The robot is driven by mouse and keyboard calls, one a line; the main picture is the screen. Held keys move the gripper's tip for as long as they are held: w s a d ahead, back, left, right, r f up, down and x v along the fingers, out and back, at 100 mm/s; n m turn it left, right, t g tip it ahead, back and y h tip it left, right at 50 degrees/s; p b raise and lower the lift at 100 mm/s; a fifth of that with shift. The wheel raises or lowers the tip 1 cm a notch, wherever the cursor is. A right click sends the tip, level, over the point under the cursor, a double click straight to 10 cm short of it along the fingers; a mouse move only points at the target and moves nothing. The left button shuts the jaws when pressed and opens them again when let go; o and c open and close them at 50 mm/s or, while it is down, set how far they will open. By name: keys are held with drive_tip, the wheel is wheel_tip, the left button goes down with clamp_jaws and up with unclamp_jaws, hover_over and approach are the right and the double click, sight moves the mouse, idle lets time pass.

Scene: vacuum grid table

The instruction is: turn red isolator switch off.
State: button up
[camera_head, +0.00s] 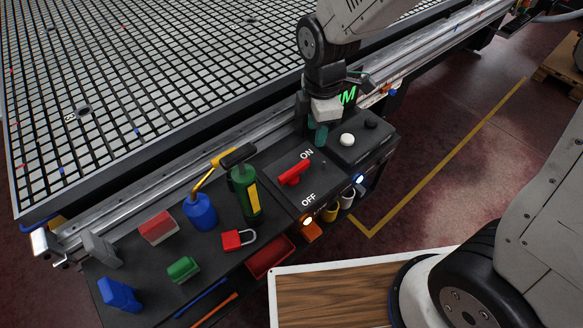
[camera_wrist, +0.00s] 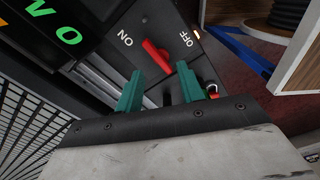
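The red isolator switch (camera_head: 294,173) is a red handle on a dark panel (camera_head: 280,158), with ON printed behind it and OFF in front. In the camera_head view its right end lies near the ON label. In the camera_wrist view the red handle (camera_wrist: 156,55) appears between and beyond my two green fingertips. My gripper (camera_head: 318,132) is above the panel's back right side, behind and to the right of the handle. Its green fingers (camera_wrist: 160,70) are spread apart with nothing held between them. I see no contact with the handle.
A white round button (camera_head: 347,140) is to the right. The grid table (camera_head: 140,90) rises behind.

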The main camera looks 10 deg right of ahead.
sight(291, 170)
drive_tip(key=a+f+n, duration=0.1)
drive_tip(key=f, duration=0.1)
drive_tip(key=a+f+n, duration=0.2)
drive_tip(key=f, duration=0.1)
drive_tip(key=a+f+n, duration=0.2)
drive_tip(key=f, duration=0.1)
drive_tip(key=shift+w+a, duration=0.15)
drive_tip(key=shift+w, duration=0.15)
wheel_tip(291, 170, down, 8)
drive_tip(key=shift+r, duration=0.15)
drive_tip(key=shift+c, duration=0.4)
clamp_jaws()
